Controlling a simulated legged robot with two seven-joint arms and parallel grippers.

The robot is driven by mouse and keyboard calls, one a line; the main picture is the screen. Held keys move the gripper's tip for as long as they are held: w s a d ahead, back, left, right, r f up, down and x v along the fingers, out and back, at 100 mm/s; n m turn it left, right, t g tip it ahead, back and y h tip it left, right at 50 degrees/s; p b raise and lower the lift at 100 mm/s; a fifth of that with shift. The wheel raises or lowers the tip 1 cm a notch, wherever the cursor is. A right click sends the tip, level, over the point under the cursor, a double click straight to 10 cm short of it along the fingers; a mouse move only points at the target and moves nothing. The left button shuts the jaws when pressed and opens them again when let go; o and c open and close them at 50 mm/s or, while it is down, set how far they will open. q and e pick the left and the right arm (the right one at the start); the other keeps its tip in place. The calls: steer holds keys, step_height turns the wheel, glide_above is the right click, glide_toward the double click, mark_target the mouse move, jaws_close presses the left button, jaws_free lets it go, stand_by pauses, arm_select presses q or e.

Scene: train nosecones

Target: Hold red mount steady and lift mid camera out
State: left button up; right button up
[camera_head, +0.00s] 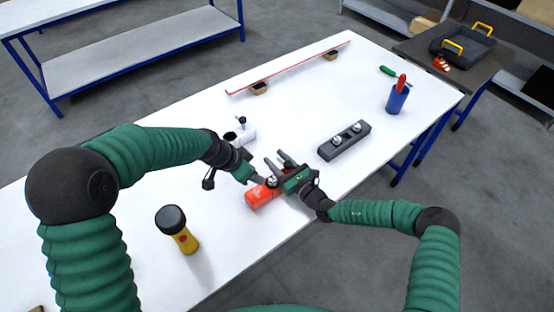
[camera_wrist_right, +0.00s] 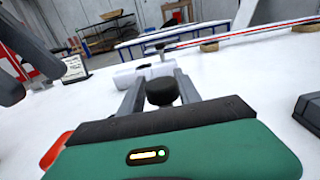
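The red mount (camera_head: 260,196) lies on the white table near its front edge, between my two grippers. A corner of it shows at the lower left of the right wrist view (camera_wrist_right: 54,151). My left gripper (camera_head: 257,181) is at the mount's upper left end; its fingertips are too small to tell whether they grip. My right gripper (camera_head: 277,160) is above the mount's right end with its fingers apart. In the right wrist view, a dark round camera top (camera_wrist_right: 162,91) stands between these fingers, with no clear sign of a grip. The camera's lower part is hidden.
A grey block (camera_head: 344,141) with two silver-topped pieces lies to the right. White parts (camera_head: 240,136) lie behind my left gripper. A blue cup (camera_head: 397,98) and a long red-edged board (camera_head: 290,63) are farther back.

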steer(key=shift+d, duration=0.1)
steer(key=shift+c, duration=1.1)
steer(key=shift+d, duration=0.45)
steer(key=c, duration=0.5)
steer(key=shift+d, duration=0.25)
jaws_close()
arm_select(q)
steer(key=shift+d, duration=0.25)
arm_select(e)
steer(key=shift+a, duration=0.55)
arm_select(q)
steer(key=shift+d, duration=0.15)
arm_select(e)
steer(key=shift+d, duration=0.15)
arm_select(q)
steer(key=shift+d, duration=0.25)
arm_select(e)
steer(key=shift+d, duration=0.25)
arm_select(q)
steer(key=shift+a, duration=0.25)
arm_select(e)
steer(key=shift+a, duration=0.25)
